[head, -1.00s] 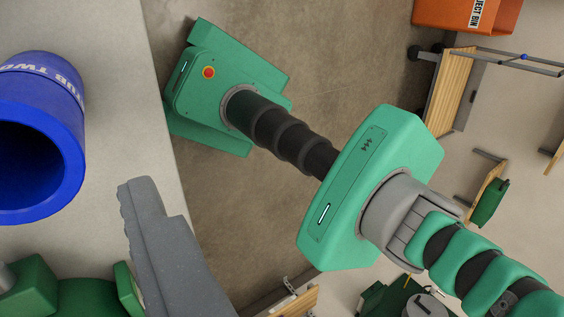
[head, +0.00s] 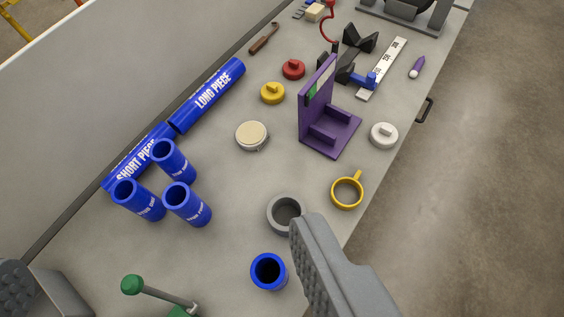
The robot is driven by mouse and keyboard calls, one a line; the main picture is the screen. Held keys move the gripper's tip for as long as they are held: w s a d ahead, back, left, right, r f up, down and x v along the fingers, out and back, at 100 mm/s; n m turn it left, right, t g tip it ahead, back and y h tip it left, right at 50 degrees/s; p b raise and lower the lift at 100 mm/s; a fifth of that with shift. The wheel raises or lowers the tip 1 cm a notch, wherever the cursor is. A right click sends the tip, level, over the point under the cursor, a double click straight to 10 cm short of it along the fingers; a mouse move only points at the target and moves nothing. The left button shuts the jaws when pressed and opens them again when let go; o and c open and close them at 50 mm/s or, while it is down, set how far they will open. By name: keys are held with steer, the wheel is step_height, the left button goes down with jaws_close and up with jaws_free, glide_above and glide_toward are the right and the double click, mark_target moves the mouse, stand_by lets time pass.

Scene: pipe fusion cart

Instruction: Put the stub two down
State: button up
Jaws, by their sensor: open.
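My gripper (head: 160,248) is open and empty, its two grey fingers wide apart at the lower left and lower right. A lone blue stub (head: 268,284) stands upright on the bench, just left of the right finger in the picture, with its dark open end up. Its label does not show. The stub lettered as stub two in the earlier frame may be this one; I cannot tell. Three more blue stubs stand upright in a group at the left: one at the back (head: 174,164), one at the left (head: 140,202) and one at the right (head: 190,207). Their small labels are hard to read.
A grey ring (head: 273,214) is close behind the right finger. A green-knobbed lever (head: 150,290) rises at the bottom. The yellow ring (head: 347,205), purple stand (head: 325,125) and long piece (head: 208,96) are farther back. Bare bench (head: 225,235) lies between the stubs.

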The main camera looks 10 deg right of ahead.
steer(key=s+d+r+n+t, duration=0.1)
steer(key=s+r+t, duration=0.3)
steer(key=s+r, duration=0.4)
step_height(320, 180, up, 3)
steer(key=shift+d+r+n, duration=0.15)
steer(key=shift+r+n, duration=0.05)
steer(key=shift+n, duration=0.7)
